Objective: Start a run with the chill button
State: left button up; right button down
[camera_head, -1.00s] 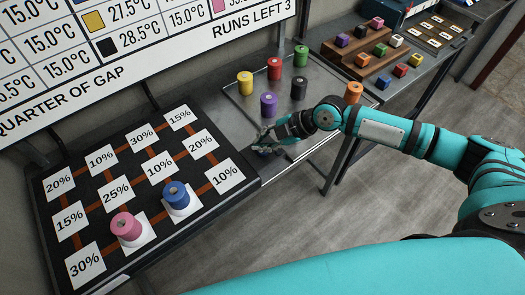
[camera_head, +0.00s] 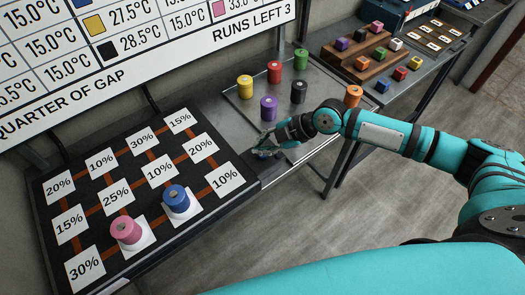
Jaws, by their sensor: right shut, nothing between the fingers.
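My right gripper (camera_head: 262,150) is shut and empty. It hangs low over the near left part of the grey metal table, by the right edge of the percent board (camera_head: 148,248). No chill button can be made out clearly; the gripper hides the table surface under its fingertips, so I cannot tell whether it touches anything there. The sign (camera_head: 150,60) above reads "RUNS LEFT 3". My left gripper is not in view.
Pink (camera_head: 125,230) and blue (camera_head: 176,198) spools stand on the board. Small coloured blocks sit on a wooden stepped stand (camera_head: 358,69) at the back right.

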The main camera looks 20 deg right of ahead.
jog(key=shift+f, duration=0.1)
jog(key=shift+f+b, duration=0.35)
jog(key=shift+b, duration=0.1)
jog(key=shift+f+b, duration=0.55)
dwell(0.7)
jog(key=shift+r, duration=0.1)
jog(key=shift+r+p, duration=0.7)
jog(key=shift+r, duration=0.2)
jog(key=shift+r, duration=0.1)
notch_tip(320, 180, up, 5)
jog(key=p, duration=0.3)
jog(key=shift+p, duration=0.35)
